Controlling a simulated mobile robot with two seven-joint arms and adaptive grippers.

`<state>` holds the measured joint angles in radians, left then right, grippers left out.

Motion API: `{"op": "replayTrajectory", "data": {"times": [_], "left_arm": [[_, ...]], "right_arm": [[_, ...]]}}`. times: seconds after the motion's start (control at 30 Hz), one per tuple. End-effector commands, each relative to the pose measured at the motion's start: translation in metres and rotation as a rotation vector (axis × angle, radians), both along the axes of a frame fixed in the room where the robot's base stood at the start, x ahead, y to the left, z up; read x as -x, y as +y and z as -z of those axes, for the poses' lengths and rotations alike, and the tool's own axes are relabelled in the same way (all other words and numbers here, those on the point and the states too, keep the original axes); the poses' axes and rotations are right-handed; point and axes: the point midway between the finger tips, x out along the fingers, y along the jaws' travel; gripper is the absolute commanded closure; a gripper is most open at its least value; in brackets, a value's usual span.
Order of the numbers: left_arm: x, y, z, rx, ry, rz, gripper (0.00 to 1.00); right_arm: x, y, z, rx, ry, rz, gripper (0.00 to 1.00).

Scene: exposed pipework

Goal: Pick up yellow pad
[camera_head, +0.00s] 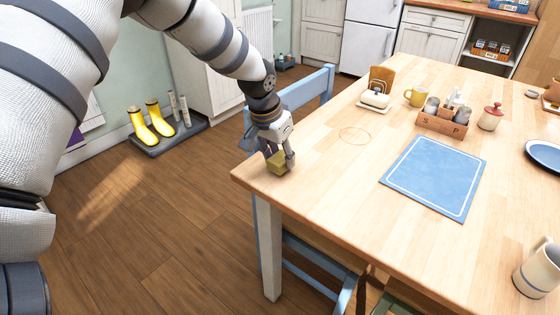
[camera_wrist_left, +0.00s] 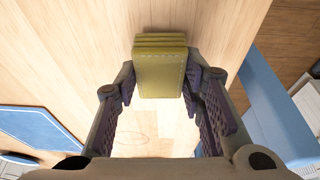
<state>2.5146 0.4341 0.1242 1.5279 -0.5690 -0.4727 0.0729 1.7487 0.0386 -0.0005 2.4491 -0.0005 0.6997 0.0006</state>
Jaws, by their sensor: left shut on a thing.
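The yellow pad (camera_head: 280,163) is a small olive-yellow block at the near left corner of the wooden table (camera_head: 330,175). In the left wrist view the pad (camera_wrist_left: 161,68) looks like a stack of thin layers with stitched edges. My left gripper (camera_head: 279,158) points down at the table corner with its fingers on both sides of the pad. In the left wrist view the gripper (camera_wrist_left: 160,85) is shut on the pad. I cannot tell whether the pad still touches the table. My right gripper is not in view.
A blue placemat (camera_head: 435,175) lies to the right on the table. Behind it stand a wooden condiment caddy (camera_head: 442,124), a yellow mug (camera_head: 415,96) and a butter dish (camera_head: 375,99). A blue chair (camera_head: 305,92) is close behind my left gripper. The tabletop between pad and placemat is clear.

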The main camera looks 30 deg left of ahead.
Motion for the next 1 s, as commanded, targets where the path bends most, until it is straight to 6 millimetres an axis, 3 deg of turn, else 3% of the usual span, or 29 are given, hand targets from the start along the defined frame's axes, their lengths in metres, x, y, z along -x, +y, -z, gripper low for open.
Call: {"op": "replayTrajectory", "data": {"times": [0.07,0.3,0.5,0.6,0.97,1.0], "left_arm": [[0.001,-0.004,-0.025,-0.001,-0.011,0.004,0.83],[0.040,-0.050,-0.093,-0.005,-0.020,0.007,0.83],[0.074,-0.090,-0.110,-0.003,-0.013,0.004,0.83],[0.083,-0.101,-0.112,-0.002,-0.009,0.002,0.83],[0.089,-0.108,-0.113,0.000,-0.003,0.000,0.83],[0.088,-0.108,-0.113,0.000,-0.003,0.000,0.71]], "right_arm": [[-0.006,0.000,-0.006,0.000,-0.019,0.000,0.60],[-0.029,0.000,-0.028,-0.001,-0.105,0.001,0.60],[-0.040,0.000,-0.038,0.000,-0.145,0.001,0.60],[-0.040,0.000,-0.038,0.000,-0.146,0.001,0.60],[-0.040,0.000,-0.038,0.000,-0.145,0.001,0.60],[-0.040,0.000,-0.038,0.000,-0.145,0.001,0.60]]}}
